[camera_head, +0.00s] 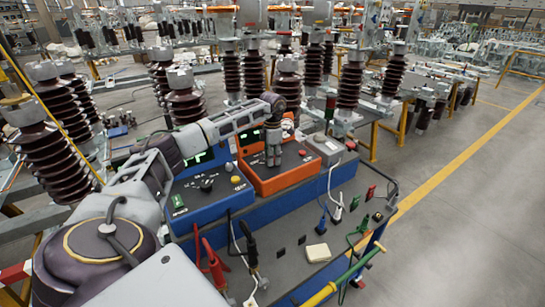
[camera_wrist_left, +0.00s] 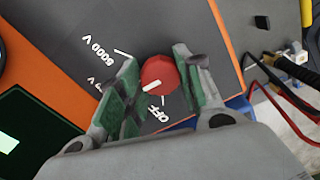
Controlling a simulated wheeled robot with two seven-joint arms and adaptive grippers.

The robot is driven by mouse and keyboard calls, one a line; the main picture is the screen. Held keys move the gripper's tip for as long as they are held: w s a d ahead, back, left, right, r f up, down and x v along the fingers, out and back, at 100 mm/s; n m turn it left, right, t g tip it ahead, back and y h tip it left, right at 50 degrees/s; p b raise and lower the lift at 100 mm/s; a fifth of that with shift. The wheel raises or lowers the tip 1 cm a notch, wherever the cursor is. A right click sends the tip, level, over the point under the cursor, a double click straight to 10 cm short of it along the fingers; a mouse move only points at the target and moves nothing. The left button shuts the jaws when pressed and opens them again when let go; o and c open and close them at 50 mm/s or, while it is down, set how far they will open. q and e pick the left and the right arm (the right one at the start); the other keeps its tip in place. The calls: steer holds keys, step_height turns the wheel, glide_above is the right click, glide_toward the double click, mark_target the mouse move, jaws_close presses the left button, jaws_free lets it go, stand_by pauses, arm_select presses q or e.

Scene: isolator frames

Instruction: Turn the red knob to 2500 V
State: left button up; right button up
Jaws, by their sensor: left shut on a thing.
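The red knob (camera_wrist_left: 158,75) sits on the dark panel of the orange instrument box (camera_head: 265,181). My left gripper (camera_wrist_left: 160,88) is shut on the knob, with a green-padded finger on each side. The knob's white mark points left and slightly down in the left wrist view. "5000 V" is printed up-left of the knob and "OFF" below it. Another label to the left is mostly hidden by a finger, so I cannot tell whether the mark lines up with it. In the head view my left gripper (camera_head: 273,155) points down at the orange box and hides the knob.
A blue instrument box (camera_head: 206,198) stands left of the orange one and a grey box (camera_head: 324,147) to its right. Cables and clips lie on the grey cart top (camera_head: 290,228). Tall brown insulators (camera_head: 186,105) stand behind. Floor is clear at right.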

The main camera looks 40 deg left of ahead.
arm_select(q)
steer(key=shift+m, duration=1.6)
steer(key=o, duration=1)
steer(key=shift+o, duration=0.2)
steer(key=shift+r, duration=0.15)
step_height(320, 180, up, 12)
steer(key=shift+f, duration=0.2)
